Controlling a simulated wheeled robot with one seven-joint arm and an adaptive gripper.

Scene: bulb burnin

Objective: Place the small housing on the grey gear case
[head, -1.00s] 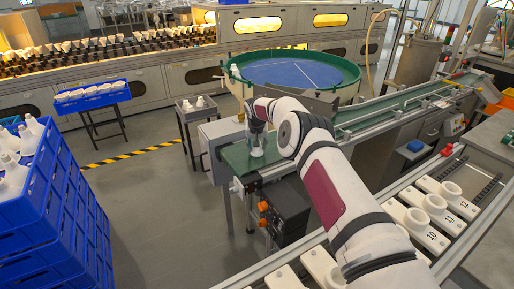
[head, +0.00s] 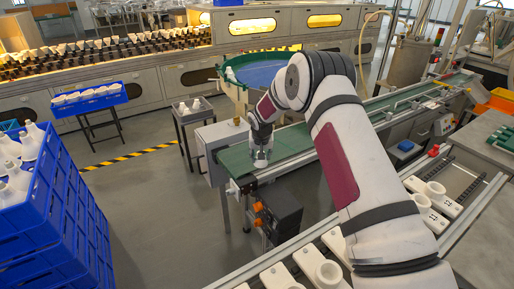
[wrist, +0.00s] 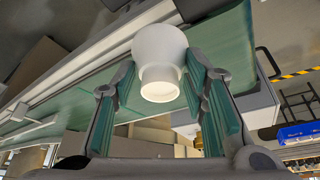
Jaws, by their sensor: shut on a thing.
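A small white housing (wrist: 160,55), wide at one end with a narrower round neck, sits between the green-padded fingers of my gripper (wrist: 160,82) in the wrist view. My gripper is shut on it. In the head view my gripper (head: 262,156) is low over the near end of the green conveyor belt, and the housing is small and partly hidden there. I cannot tell whether the housing touches the belt. A light grey box (head: 207,146) stands at the belt's left end; I cannot tell whether it is the grey gear case.
The green conveyor (head: 292,141) runs back to the right. A dark box with orange knobs (head: 283,212) hangs below its near end. A small stand (head: 195,118) holds white pieces. White numbered holders (head: 325,268) line the front right.

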